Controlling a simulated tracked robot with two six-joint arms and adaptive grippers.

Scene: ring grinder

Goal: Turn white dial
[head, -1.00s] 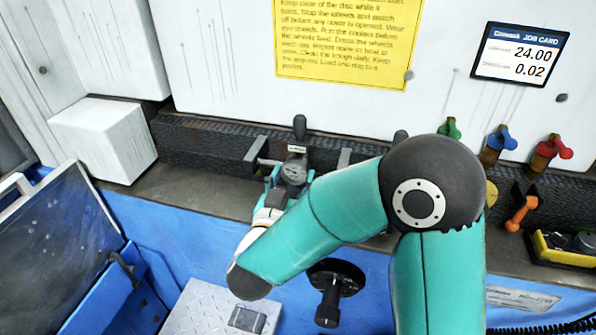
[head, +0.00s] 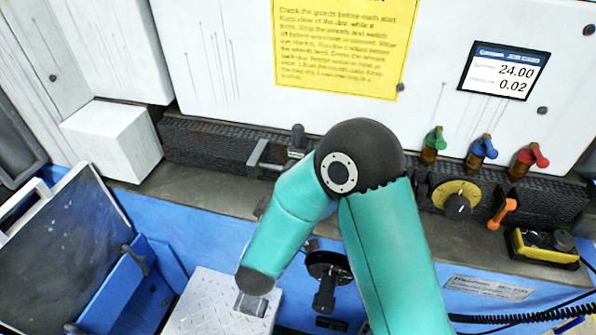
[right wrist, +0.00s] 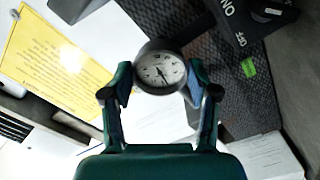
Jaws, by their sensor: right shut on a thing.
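The white dial (right wrist: 160,72) is a round gauge with a white face, dark marks and a dark rim. In the right wrist view it sits between the two fingers of my right gripper (right wrist: 159,80), which is shut on it at its sides. In the head view my teal right forearm hides the gripper and the dial. My left gripper is in neither current view.
Green (head: 433,143), blue (head: 482,149) and red (head: 529,159) valves line the right of the dark rail. Below them are a yellow dial plate (head: 442,194), an orange lever (head: 501,214) and a yellow control box (head: 543,247). A white block (head: 110,142) stands at left.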

